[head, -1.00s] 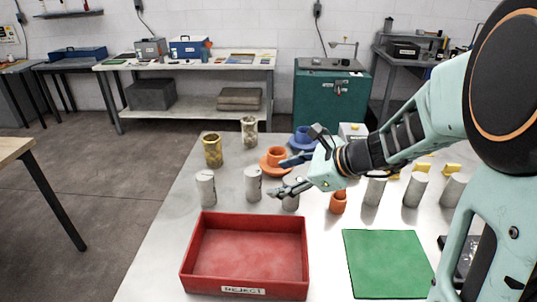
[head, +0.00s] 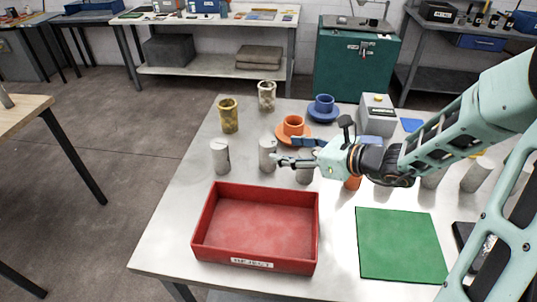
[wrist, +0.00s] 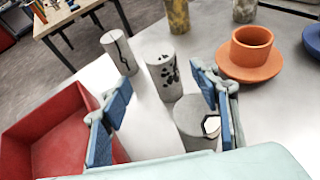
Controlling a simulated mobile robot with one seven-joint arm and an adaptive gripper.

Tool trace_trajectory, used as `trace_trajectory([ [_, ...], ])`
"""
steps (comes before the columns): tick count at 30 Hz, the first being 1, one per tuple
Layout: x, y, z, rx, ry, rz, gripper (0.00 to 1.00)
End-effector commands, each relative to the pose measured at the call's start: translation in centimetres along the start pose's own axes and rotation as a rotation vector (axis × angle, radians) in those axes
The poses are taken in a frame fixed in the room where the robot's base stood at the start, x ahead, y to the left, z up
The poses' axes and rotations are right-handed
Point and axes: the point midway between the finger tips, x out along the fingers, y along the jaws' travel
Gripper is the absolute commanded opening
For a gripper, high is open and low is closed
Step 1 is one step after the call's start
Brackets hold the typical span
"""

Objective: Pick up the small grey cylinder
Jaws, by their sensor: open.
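Several grey cylinders stand upright, alike in size, so I cannot tell which one is meant. In the head view a left one (head: 220,156), a middle one (head: 267,154) and one partly behind my gripper (head: 305,172) form a row. In the wrist view these appear as a cracked cylinder (wrist: 119,52), a dark-spotted one (wrist: 163,77) and a chipped one (wrist: 195,125). My gripper (head: 287,151) is open and empty. In the wrist view (wrist: 163,87) the spotted cylinder shows between the fingertips, and the chipped one lies nearer, beside the right finger; contact cannot be told.
A red reject tray (head: 205,225) stands in front of the row, a green mat (head: 400,245) to its right. Behind are an orange cup (head: 293,125) on a saucer, a blue cup (head: 324,104), and a yellowish cylinder (head: 229,116). More grey cylinders (head: 475,175) stand right.

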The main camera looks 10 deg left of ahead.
Motion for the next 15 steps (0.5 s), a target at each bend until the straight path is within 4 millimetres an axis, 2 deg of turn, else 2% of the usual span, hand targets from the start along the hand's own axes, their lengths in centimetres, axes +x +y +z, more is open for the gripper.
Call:
trace_trajectory([
  [8,2.3,0.0,-0.1,0.001,0.001,0.001,0.56],
  [15,5.7,-0.1,-0.2,0.000,0.000,0.002,0.56],
])
